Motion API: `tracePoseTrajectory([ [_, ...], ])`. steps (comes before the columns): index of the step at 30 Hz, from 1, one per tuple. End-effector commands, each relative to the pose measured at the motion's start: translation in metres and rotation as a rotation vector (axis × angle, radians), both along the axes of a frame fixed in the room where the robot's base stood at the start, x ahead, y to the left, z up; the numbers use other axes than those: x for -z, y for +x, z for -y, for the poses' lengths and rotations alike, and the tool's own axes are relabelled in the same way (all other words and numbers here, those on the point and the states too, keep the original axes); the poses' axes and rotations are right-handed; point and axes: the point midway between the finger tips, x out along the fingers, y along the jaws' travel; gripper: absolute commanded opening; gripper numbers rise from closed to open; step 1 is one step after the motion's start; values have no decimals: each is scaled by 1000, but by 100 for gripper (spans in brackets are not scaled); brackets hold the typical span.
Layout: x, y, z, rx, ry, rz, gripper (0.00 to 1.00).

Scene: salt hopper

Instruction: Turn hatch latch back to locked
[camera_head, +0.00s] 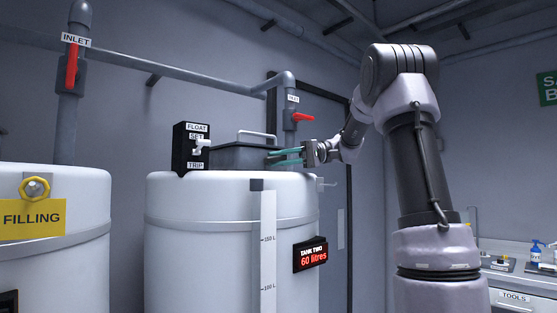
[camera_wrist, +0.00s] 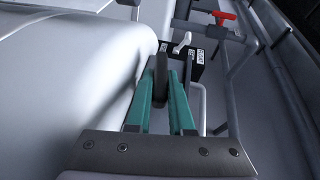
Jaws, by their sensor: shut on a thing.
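The grey hatch (camera_head: 240,156) sits on top of tank two, with a pale bar handle (camera_head: 257,134) over it. My gripper (camera_head: 270,158) reaches in from the right at the hatch's right side, its teal fingers level. In the wrist view my gripper (camera_wrist: 162,80) is shut on a dark, rounded upright piece, which looks like the hatch latch (camera_wrist: 162,63). In the head view the latch cannot be made out behind the fingers. I cannot tell its turned position.
Tank two (camera_head: 190,240) reads 60 litres. A black float box (camera_head: 190,148) with a white lever stands left of the hatch. A red-handled inlet valve (camera_head: 302,117) on a grey pipe stands close behind my gripper. Another tank (camera_head: 75,190) is at the left, a bench (camera_head: 510,281) at the right.

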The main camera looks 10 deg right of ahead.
Motion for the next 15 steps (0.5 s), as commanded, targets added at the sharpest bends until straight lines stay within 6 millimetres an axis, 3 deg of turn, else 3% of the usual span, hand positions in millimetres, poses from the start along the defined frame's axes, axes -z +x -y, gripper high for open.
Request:
tracePoseTrajectory([
  [3,0,0,0,0,-1,0,0],
  [4,0,0,0,0,-1,0,24],
  [6,0,0,0,0,-2,0,50],
  [15,0,0,0,0,-2,0,50],
])
